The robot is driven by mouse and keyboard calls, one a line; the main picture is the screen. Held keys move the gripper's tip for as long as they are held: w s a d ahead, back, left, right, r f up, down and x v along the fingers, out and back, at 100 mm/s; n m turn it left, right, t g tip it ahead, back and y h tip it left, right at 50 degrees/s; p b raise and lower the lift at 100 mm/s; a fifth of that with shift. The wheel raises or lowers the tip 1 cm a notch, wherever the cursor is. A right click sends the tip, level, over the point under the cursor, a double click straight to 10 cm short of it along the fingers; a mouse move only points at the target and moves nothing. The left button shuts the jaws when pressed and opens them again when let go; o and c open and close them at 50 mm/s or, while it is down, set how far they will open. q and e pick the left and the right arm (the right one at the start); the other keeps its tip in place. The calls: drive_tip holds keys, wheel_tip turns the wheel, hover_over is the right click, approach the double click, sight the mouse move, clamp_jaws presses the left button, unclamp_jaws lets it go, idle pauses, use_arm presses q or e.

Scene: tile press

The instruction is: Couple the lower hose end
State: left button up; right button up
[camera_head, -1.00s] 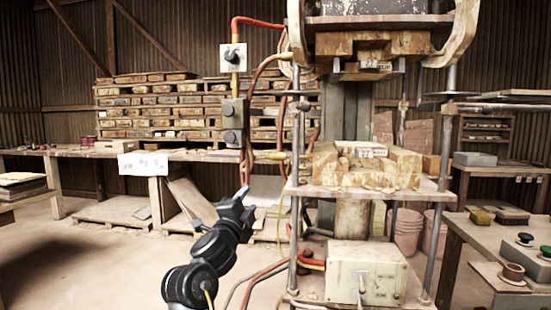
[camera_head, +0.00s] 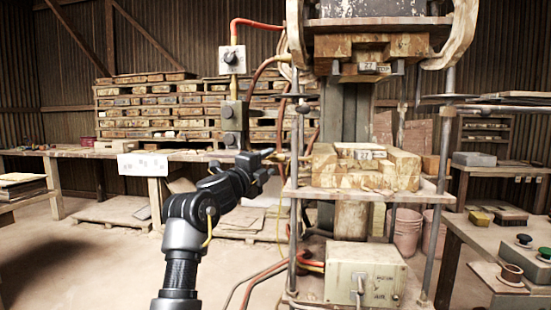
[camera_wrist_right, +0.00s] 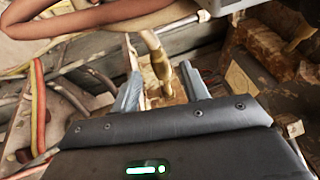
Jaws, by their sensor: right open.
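My right gripper (camera_head: 268,161) is at the left side of the press, level with the lower mould. In the right wrist view its two grey fingers (camera_wrist_right: 160,88) are apart. A tan, brass-like fitting (camera_wrist_right: 160,65) with a pale hose or pipe above it stands between them, and I see no clear contact. In the head view a small yellowish fitting (camera_head: 281,157) shows just past the fingertips, at the press's left post. I cannot tell which piece is the lower hose end. My left gripper is not in view.
The press shelf (camera_head: 430,190) carries the wooden lower mould (camera_head: 323,168). A thick reddish hose (camera_wrist_right: 85,20) crosses the wrist view's top. A cream control box (camera_head: 365,272) sits below.

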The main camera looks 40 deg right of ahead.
sight(273, 160)
drive_tip(key=x, duration=0.4)
drive_tip(key=shift+w+d, duration=0.1)
drive_tip(key=shift+d, duration=0.3)
drive_tip(key=shift+r, duration=0.1)
drive_tip(key=shift+c, duration=0.5)
clamp_jaws()
